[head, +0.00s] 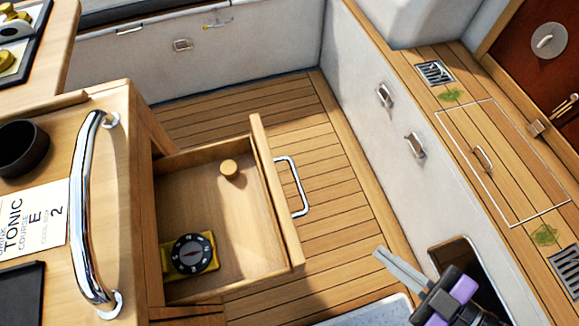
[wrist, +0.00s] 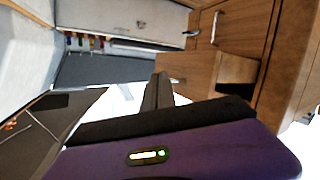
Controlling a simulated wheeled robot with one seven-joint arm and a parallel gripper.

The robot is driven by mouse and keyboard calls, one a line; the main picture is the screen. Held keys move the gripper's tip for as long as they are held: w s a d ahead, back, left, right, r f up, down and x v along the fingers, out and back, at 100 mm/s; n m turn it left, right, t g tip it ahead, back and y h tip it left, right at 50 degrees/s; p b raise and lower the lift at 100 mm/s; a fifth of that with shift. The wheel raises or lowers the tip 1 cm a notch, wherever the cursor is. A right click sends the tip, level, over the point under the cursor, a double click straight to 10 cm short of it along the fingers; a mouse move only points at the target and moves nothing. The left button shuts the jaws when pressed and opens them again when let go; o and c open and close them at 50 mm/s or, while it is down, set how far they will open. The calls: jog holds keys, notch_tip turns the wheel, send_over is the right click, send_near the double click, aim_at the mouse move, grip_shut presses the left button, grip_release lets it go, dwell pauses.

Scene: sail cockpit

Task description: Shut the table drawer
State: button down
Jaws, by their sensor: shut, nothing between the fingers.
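The table drawer (head: 215,245) is pulled well out of the wooden table (head: 120,170) in the head view. Its front panel (head: 277,190) faces right and carries a chrome bar handle (head: 297,187). Inside lie a yellow compass with a black dial (head: 192,254) and a small round wooden piece (head: 229,169). My gripper (head: 378,252) is shut and empty, to the right of the drawer front and apart from it. In the wrist view my gripper's fingers (wrist: 158,90) are together, and the open drawer (wrist: 235,72) shows beyond them on the right.
A chrome rail (head: 88,200), a dark cup (head: 22,148) and a printed card (head: 35,222) are on the tabletop. A white side wall with a wooden bench (head: 490,160) runs along the right. Wooden floor (head: 335,190) lies clear between drawer and wall.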

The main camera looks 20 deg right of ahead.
jog(key=w+d+f+n+g+y+b, duration=0.2)
jog(key=w+f+n+y+b, duration=0.25)
jog(key=w+n, duration=0.55)
jog(key=w+a+r+n+g+y+b, duration=0.1)
jog(key=w+a+n+g+y+b, duration=0.15)
jog(key=w+n, duration=0.6)
jog(key=w+a+n+g+y+b, duration=0.15)
jog(key=w+n+g+y, duration=0.3)
jog(key=n, duration=0.75)
jog(key=w+d+r+n+g+b, duration=0.1)
jog(key=w+d+r+n+g, duration=0.25)
jog(key=n, duration=0.65)
jog(key=s+a+n, duration=0.1)
jog(key=a+n, duration=0.1)
jog(key=a, duration=0.4)
jog(key=s+a+f+n, duration=0.1)
jog(key=a+n, duration=0.1)
jog(key=a, duration=0.4)
jog(key=shift+s+a+g, duration=0.4)
jog(key=shift+g, duration=0.05)
jog(key=shift+a+n, duration=0.1)
jog(key=shift+n, duration=0.15)
